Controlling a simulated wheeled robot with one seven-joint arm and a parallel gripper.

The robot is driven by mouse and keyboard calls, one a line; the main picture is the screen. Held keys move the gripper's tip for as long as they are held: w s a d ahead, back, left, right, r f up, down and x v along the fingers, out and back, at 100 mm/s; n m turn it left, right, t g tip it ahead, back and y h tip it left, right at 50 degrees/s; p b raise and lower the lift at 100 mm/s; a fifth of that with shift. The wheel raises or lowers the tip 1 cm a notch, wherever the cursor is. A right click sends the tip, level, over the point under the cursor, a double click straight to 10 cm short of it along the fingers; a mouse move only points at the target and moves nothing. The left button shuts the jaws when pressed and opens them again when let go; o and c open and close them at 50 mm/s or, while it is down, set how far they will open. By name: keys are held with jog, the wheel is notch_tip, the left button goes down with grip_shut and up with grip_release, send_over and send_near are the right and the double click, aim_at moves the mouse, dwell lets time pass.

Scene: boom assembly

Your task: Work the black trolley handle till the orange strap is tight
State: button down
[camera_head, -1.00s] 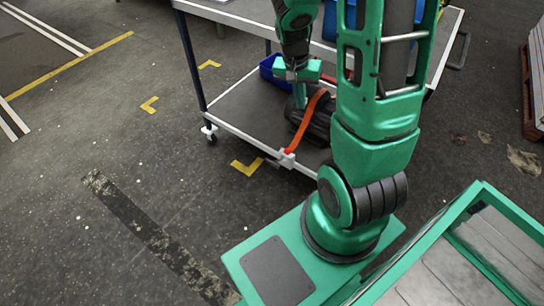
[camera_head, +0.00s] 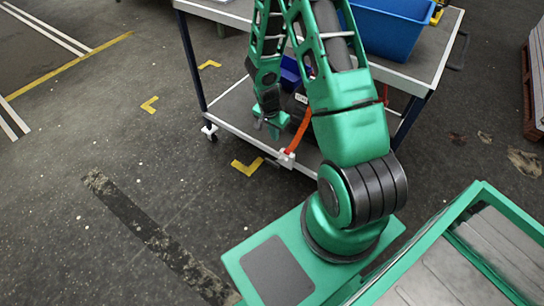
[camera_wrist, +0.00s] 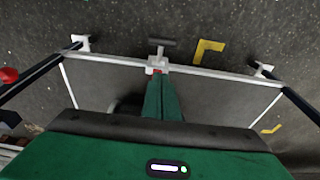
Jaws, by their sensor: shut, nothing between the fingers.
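The trolley (camera_head: 228,122) carries a white clamp (camera_head: 287,155) on the front rim of its lower shelf. The orange strap (camera_head: 301,127) runs from this clamp up and back, partly hidden by my arm. In the wrist view the black handle (camera_wrist: 162,42) is a short dark crossbar sticking out beyond the white clamp (camera_wrist: 157,64); a small red-orange bit (camera_wrist: 150,71) shows beside it. My gripper (camera_head: 267,128) is shut and empty, above the lower shelf, left of the strap. In the wrist view its green fingers (camera_wrist: 160,82) point at the clamp; contact cannot be told.
A large blue bin (camera_head: 390,30) stands on the trolley's top shelf, and a smaller blue box (camera_head: 290,72) is on the lower shelf. Trolley posts (camera_head: 192,60) flank the shelf. The floor in front is clear, with yellow corner marks (camera_head: 247,166).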

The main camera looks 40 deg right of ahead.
jog(key=f, duration=0.3)
jog(key=d+f, duration=0.1)
jog(key=f, duration=0.5)
jog(key=shift+w+d+f, duration=0.25)
jog(key=shift+d+f, duration=0.1)
jog(key=shift+d, duration=0.05)
jog(key=shift+s+a+f, duration=0.1)
jog(key=shift+a+f, duration=0.2)
jog(key=shift+f, duration=0.2)
jog(key=shift+s+a+f, duration=0.1)
jog(key=shift+a+f, duration=0.2)
jog(key=shift+f, duration=0.2)
jog(key=shift+s+a+f, duration=0.1)
jog(key=shift+a+f, duration=0.3)
jog(key=shift+f, duration=0.3)
